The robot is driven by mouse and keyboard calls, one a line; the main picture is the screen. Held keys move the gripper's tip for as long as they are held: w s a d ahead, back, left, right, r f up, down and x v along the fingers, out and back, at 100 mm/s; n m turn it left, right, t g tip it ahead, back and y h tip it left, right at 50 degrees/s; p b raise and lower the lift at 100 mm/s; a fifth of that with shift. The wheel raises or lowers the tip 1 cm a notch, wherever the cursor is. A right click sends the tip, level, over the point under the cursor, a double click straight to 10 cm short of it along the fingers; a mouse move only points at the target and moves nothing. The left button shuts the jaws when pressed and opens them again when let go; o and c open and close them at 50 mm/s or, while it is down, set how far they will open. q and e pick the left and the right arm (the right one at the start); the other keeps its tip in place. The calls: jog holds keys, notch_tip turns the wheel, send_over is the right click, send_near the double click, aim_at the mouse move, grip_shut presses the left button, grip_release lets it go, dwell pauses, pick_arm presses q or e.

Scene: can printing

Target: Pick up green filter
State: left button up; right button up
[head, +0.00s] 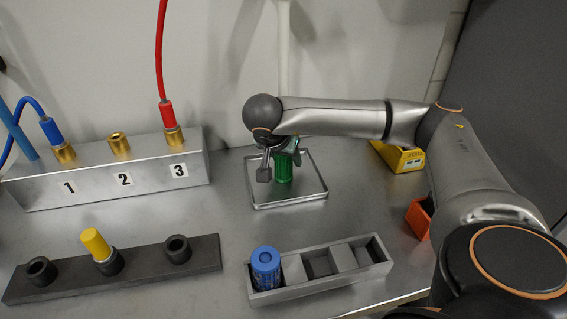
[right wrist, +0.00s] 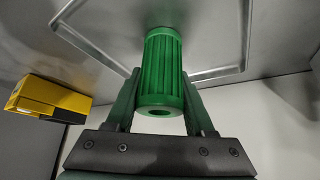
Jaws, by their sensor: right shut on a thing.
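The green filter (head: 283,168) is a ribbed green cylinder standing upright over the shallow metal tray (head: 262,203) in the head view. My right gripper (head: 281,160) reaches it from above and is shut on it. In the right wrist view the green filter (right wrist: 162,70) sits between the two fingers of my right gripper (right wrist: 162,95), with its holed end towards the camera. I cannot tell whether its far end touches the tray. My left gripper is not in view.
A grey rack (head: 320,290) holds a blue filter (head: 266,267) in front. A dark bar (head: 140,270) with a yellow-topped piece (head: 96,244) lies at left. The numbered metal block (head: 100,185) with hoses stands behind. A yellow device (head: 400,156) and orange box (head: 418,220) are at right.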

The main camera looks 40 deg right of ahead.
grip_shut()
